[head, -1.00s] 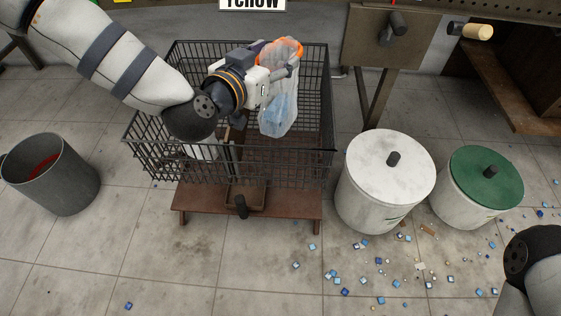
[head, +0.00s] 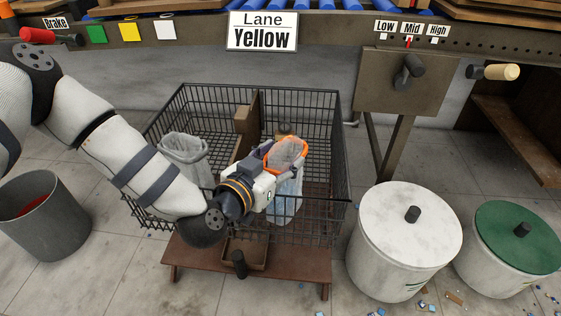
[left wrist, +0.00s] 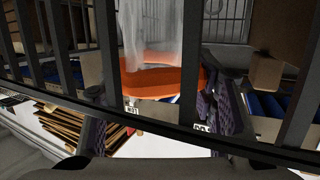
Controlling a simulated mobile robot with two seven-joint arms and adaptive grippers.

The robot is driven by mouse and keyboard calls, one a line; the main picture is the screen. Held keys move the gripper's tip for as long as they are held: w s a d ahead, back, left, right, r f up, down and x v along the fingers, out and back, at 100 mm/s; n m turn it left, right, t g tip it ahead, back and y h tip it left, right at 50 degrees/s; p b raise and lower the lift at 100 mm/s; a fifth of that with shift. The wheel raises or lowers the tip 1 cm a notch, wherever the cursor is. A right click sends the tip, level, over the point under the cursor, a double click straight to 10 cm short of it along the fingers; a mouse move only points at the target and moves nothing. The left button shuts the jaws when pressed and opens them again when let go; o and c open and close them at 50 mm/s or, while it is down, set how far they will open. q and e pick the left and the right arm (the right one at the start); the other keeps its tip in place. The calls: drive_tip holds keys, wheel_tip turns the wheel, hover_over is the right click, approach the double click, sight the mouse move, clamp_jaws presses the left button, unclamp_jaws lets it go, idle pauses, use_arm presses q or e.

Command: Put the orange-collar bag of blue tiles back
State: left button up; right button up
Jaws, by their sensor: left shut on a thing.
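The clear bag of blue tiles (head: 286,205) hangs upright in the front right part of the wire basket (head: 343,150), its lower part seen through the front wires. Its orange collar (head: 303,147) is near the basket's rim height. My left gripper (head: 284,158) is shut on the bag at the collar. In the left wrist view, the orange collar (left wrist: 160,80) and clear plastic (left wrist: 150,30) show behind dark basket bars, with a finger on either side. Whether the bag touches the basket floor is unclear. My right gripper is out of view.
A grey-lined empty-looking bag (head: 185,150) stands in the basket's left part, and a wooden divider (head: 247,120) stands mid-basket. A grey bin (head: 45,225) is at left. White-lidded (head: 405,235) and green-lidded (head: 510,250) drums stand at right. The "Lane Yellow" sign (head: 262,31) is behind.

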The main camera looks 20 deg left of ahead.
use_arm(q)
drive_tip(key=o, duration=1.6)
drive_tip(key=shift+c, duration=0.2)
drive_tip(key=shift+r, duration=0.2)
drive_tip(key=p+v, duration=0.4)
drive_tip(key=v, duration=0.8)
drive_tip(key=shift+f, duration=0.1)
